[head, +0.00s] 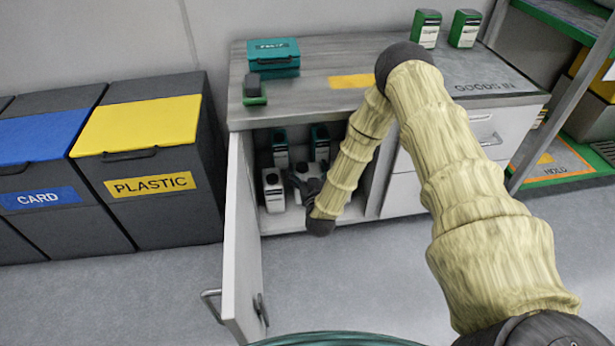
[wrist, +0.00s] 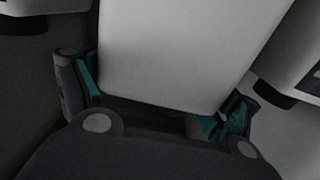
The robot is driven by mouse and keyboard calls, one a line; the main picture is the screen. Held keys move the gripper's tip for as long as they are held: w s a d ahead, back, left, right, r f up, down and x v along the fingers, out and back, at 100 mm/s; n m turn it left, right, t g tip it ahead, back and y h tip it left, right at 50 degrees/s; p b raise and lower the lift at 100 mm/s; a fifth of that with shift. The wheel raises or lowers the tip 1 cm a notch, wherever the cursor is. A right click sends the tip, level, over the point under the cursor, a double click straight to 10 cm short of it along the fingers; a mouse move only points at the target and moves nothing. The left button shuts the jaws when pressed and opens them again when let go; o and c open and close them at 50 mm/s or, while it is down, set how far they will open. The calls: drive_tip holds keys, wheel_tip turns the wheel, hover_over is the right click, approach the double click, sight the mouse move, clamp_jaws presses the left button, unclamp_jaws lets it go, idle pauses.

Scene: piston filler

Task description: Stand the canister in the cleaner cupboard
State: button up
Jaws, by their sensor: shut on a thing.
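My gripper (head: 304,184) is inside the open cleaner cupboard (head: 292,224), low and near its floor. In the wrist view my gripper (wrist: 158,108) has its teal-padded fingers on both sides of a pale canister (wrist: 185,55), shut on it. The canister's base and its contact with the cupboard floor cannot be made out. In the head view my arm and gripper hide much of it. A white canister with a black cap (head: 273,190) stands just left of my gripper. Teal-marked containers (head: 281,150) stand farther back.
The cupboard door (head: 243,240) is swung open at the left, close to my gripper. A worktop (head: 310,95) covers the cupboard from above. In the wrist view, another pale container (wrist: 285,50) is close at the right. Bins (head: 165,185) stand left.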

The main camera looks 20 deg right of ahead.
drive_tip(key=shift+b+x, duration=0.35)
drive_tip(key=shift+x, duration=0.55)
drive_tip(key=shift+d+f+b, duration=0.15)
drive_tip(key=shift+f+b, duration=0.95)
drive_tip(key=shift+f, duration=0.75)
drive_tip(key=o, duration=1.9)
drive_tip(key=shift+c, duration=0.2)
